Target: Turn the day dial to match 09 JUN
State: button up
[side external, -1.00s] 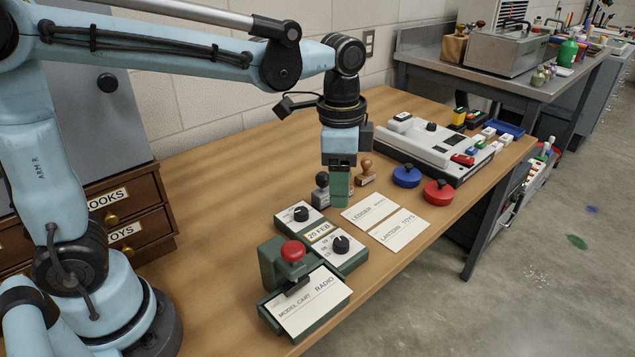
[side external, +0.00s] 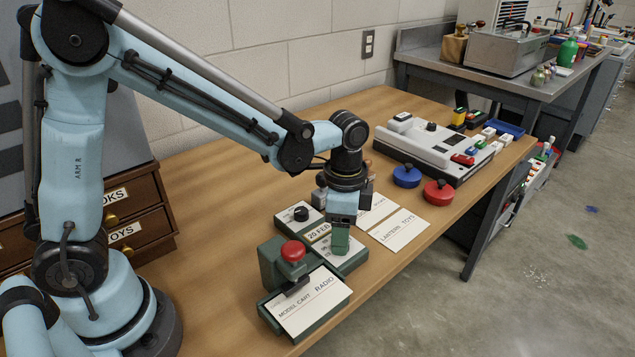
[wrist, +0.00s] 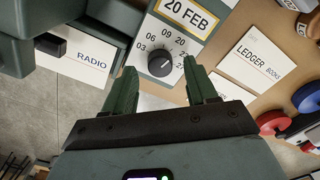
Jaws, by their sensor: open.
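The day dial (wrist: 161,63) is a black round knob on a white plate, ringed by numbers including 03, 06, 09 and 20. The window beside it (wrist: 188,14) reads 20 FEB. In the side external view the window (side external: 318,232) is on the green date stamper, and my gripper hides the day dial. My gripper (side external: 341,250) is lowered over that plate. In the wrist view its open green fingers (wrist: 159,68) stand on either side of the knob, with gaps visible. The knob's pointer direction is too small to tell. A second black dial (side external: 300,214) sits beyond the window.
A red-topped press (side external: 292,252) with a RADIO card (side external: 312,300) stands just left and front of the dial. LEDGER (wrist: 253,52) and LANTERN (side external: 398,230) cards lie to the right. Blue (side external: 407,176) and red (side external: 438,192) round pads are farther right.

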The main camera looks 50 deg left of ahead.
jog(key=shift+f, duration=0.75)
jog(key=c, duration=1.1)
jog(key=shift+o, duration=0.2)
jog(key=shift+n, duration=3.4)
